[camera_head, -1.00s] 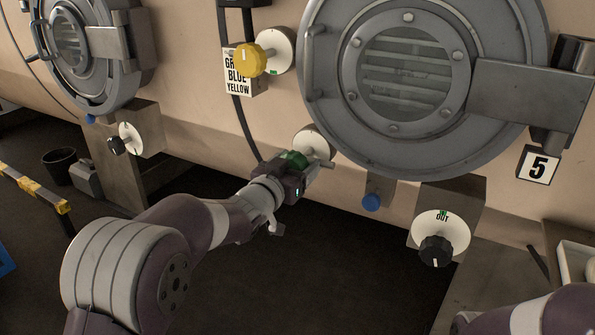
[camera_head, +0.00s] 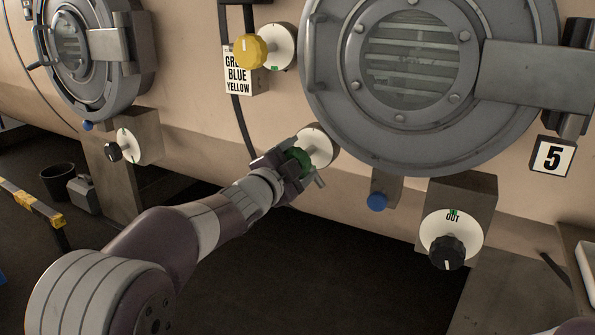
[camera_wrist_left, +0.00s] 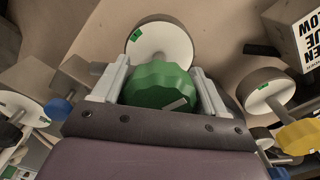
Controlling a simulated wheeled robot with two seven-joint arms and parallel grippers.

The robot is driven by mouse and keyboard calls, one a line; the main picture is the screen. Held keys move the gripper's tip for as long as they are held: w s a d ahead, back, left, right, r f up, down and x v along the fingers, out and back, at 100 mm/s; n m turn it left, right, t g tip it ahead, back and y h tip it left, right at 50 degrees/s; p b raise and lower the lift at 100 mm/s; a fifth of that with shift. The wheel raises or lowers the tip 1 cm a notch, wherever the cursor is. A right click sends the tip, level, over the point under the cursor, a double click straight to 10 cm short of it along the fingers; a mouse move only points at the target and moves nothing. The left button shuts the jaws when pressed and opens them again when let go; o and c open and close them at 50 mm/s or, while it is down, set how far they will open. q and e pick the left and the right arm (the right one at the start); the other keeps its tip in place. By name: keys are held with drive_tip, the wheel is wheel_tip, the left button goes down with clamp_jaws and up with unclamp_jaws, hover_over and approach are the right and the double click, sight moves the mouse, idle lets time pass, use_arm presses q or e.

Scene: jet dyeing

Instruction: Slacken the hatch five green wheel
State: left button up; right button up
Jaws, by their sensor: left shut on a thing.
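The green wheel (camera_head: 297,160) sits in front of a round white dial plate (camera_head: 317,147), below and left of the hatch (camera_head: 408,58) marked with a number 5 sign (camera_head: 552,157). My left gripper (camera_head: 293,163) is shut on the green wheel, with a finger on each side of it. In the left wrist view the wheel (camera_wrist_left: 160,86) fills the space between the two fingers (camera_wrist_left: 160,88). A pale pointer line shows on the wheel's face, and a green mark shows on the plate's edge. My right gripper is not in view.
A yellow wheel (camera_head: 250,51) is above, beside a sign (camera_head: 239,72) reading green, blue, yellow. A black knob (camera_head: 447,252) on a plate marked OUT and a blue knob (camera_head: 377,202) are to the right. A second hatch (camera_head: 80,45) is at the upper left.

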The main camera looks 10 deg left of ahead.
use_arm(q)
drive_tip(key=m+b, duration=0.1)
drive_tip(key=m, duration=0.1)
drive_tip(key=m+b, duration=0.1)
drive_tip(key=m, duration=0.1)
drive_tip(key=shift+f+m+b, duration=0.2)
drive_tip(key=shift+m+b, duration=0.1)
drive_tip(key=shift+b, duration=0.1)
drive_tip(key=m+b, duration=0.2)
drive_tip(key=m, duration=0.1)
drive_tip(key=shift+r+m, duration=0.1)
drive_tip(key=shift+m, duration=0.3)
drive_tip(key=m+b, duration=0.2)
drive_tip(key=m, duration=0.2)
drive_tip(key=shift+r+m+b, duration=0.15)
drive_tip(key=shift+m+b, duration=0.45)
drive_tip(key=shift+m, duration=1.1)
drive_tip(key=o, duration=1)
drive_tip(key=shift+c, duration=0.2)
drive_tip(key=shift+s+r, duration=0.1)
